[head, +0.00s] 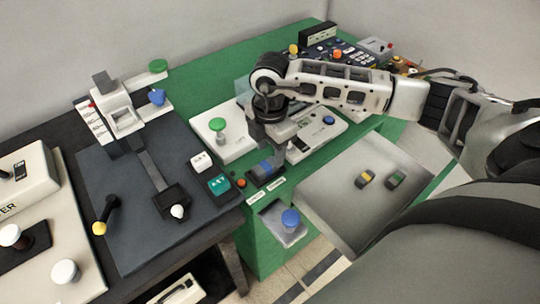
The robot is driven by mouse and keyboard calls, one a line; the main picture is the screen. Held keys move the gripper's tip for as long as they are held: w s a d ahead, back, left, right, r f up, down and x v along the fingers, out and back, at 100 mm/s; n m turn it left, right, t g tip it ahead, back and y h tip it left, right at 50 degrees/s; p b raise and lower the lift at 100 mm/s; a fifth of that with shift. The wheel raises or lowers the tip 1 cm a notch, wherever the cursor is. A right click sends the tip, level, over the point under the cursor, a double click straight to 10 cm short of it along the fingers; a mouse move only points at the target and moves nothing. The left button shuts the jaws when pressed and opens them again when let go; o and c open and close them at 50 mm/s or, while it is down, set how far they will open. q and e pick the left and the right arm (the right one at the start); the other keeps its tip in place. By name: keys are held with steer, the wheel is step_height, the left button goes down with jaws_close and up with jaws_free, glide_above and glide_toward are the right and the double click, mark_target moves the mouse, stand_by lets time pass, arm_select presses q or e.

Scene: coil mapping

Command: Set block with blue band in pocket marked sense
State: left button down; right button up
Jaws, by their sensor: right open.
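My right gripper (279,148) reaches in from the right and points down over the green bench, open. A block with a blue band (266,166) is just below and beside its left finger, at a dark pocket fixture (270,180). The gripper partly hides it, and I cannot tell whether it is fully seated or touching a finger. Two small white labels (257,197) are in front of the fixture; their text is too small to read. My left gripper is not in view.
A grey tray (335,200) at the right holds a yellow-banded block (364,179) and a green-banded block (396,179). A white panel with a green knob (218,125) stands left of the gripper. A dark panel (130,230) with levers lies left.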

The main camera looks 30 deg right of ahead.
mark_target(270, 162)
step_height(270, 162, up, 9)
steer(key=b, duration=0.1)
stand_by(0.6)
